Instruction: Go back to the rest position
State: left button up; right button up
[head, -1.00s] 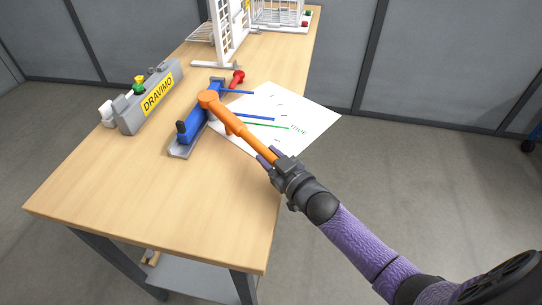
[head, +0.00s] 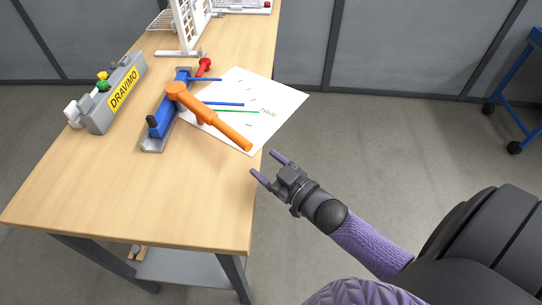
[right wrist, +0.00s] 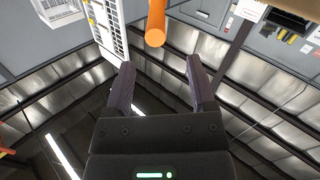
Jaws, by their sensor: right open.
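My right gripper (head: 267,165) is open and empty in the head view, just off the table's right edge. Its two purple fingers also show apart in the right wrist view (right wrist: 162,85). An orange hammer-shaped tool (head: 224,129) lies over a blue and grey fixture (head: 163,117) and a white sheet, its handle end toward my gripper and clear of the fingers. The handle's end also shows in the right wrist view (right wrist: 155,30), beyond the fingertips. My left gripper is not in view.
The wooden table (head: 190,205) has a clear front part. On it are a grey box labelled DRAVIMO (head: 110,95), a white sheet (head: 272,98), a red part (head: 204,65) and white wire racks (head: 190,25) at the back. Open floor (head: 375,140) lies right of the table.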

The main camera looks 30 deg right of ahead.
jog(key=shift+s+d, duration=0.1)
jog(key=shift+s, duration=0.4)
jog(key=s+f+m+g+h, duration=0.15)
jog(key=s+f+g, duration=0.3)
jog(key=f, duration=0.55)
jog(key=s+f+m+g+h, duration=0.1)
jog(key=s+f+g+h, duration=0.15)
jog(key=s+f, duration=0.45)
jog(key=s+a+f+g, duration=0.2)
jog(key=s+f+g, duration=0.3)
jog(key=s, duration=0.6)
jog(key=s+a+f+g, duration=0.2)
jog(key=s+f+g, duration=0.3)
jog(key=s+f, duration=0.4)
jog(key=s, duration=0.2)
jog(key=shift+s+f, duration=0.2)
jog(key=shift+s, duration=0.2)
